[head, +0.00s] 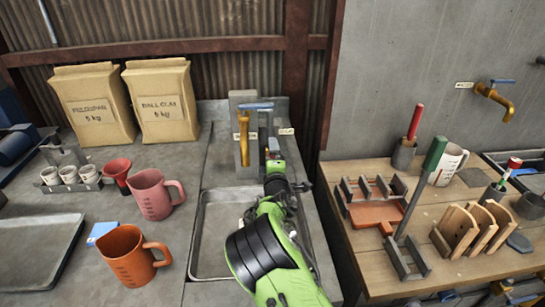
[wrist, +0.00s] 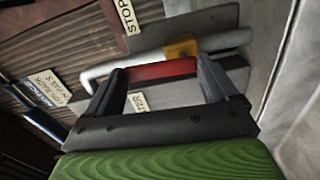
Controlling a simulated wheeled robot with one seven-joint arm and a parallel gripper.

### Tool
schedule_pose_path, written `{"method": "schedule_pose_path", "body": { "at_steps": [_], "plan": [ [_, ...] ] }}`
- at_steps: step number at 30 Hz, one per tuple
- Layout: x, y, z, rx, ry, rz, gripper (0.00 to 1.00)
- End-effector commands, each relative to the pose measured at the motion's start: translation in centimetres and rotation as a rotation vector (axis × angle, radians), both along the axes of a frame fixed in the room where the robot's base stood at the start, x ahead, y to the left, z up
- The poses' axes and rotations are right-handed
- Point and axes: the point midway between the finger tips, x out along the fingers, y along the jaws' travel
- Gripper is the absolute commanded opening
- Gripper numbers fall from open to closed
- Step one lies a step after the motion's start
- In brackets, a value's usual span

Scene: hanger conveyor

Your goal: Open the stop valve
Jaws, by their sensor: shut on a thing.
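My gripper (wrist: 160,75) is shut on a red handle (wrist: 160,69), which spans between its two dark fingers in the wrist view. A brass-yellow piece (wrist: 182,48) sits just behind the handle on a pale pipe (wrist: 105,69). A label reading "STOP" (wrist: 128,16) is above it, and a label ending in "TER" (wrist: 138,102) shows between the fingers. In the head view my gripper (head: 272,155) is at the back of the sink, right of the brass tap (head: 243,138) with a blue lever (head: 255,106). The arm hides much of the valve there.
The metal sink (head: 212,235) lies under my arm. A pink jug (head: 152,195) and an orange jug (head: 130,255) stand left on the counter, with two paper bags (head: 160,100) behind. A wooden bench (head: 455,265) with racks and tools is at right.

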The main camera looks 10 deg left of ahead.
Motion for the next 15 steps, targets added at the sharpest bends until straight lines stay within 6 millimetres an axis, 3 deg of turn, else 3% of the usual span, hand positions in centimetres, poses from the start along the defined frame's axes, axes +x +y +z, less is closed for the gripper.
{"method": "schedule_pose_path", "body": {
  "at_steps": [9, 10, 12, 15],
  "plan": [
    [-0.04, 0.08, -0.13, 0.000, 0.002, 0.001, 0.32],
    [-0.04, 0.08, -0.13, 0.000, 0.002, 0.001, 0.90],
    [-0.04, 0.07, -0.12, 0.000, 0.002, 0.001, 1.00],
    [-0.03, 0.06, -0.10, 0.000, 0.002, 0.001, 1.00]
  ]
}}
